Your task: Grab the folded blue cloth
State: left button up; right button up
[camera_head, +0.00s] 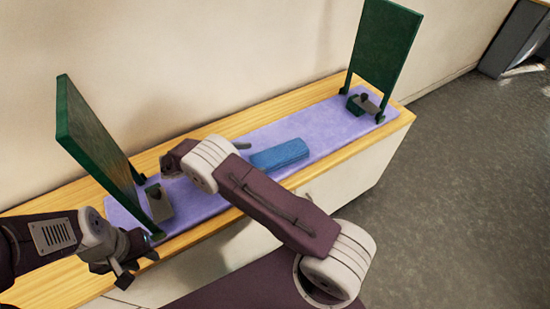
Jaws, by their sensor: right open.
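The folded blue cloth (279,155) lies flat as a small block on the purple mat (317,128), near the front edge of the table. My right arm reaches across the table just left of the cloth. Its gripper (173,160) is partly hidden behind the arm's pale joint, over the mat and apart from the cloth; it is open. My left gripper (137,270) is at the table's front left, well away from the cloth, with its fingers apart and nothing seen between them.
A green upright panel (95,140) stands on the left of the table and another (384,48) at the right end. A grey block (159,203) and a grey-green clamp-like piece (365,105) sit by them. A wall stands behind.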

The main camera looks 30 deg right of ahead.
aim_at(274, 155)
jog(key=shift+s+r, duration=0.1)
jog(key=shift+s, duration=0.05)
jog(key=x, duration=0.3)
jog(key=shift+w, duration=0.25)
jog(key=shift+s+d+f, duration=0.15)
jog(key=shift+d+f, duration=0.1)
jog(key=shift+d, duration=0.15)
jog(key=x, duration=0.5)
jog(key=shift+d+r, duration=0.15)
jog(key=shift+c, duration=0.3)
jog(key=c, duration=1.4)
jog(key=shift+c, duration=0.2)
jog(key=shift+r, duration=0.15)
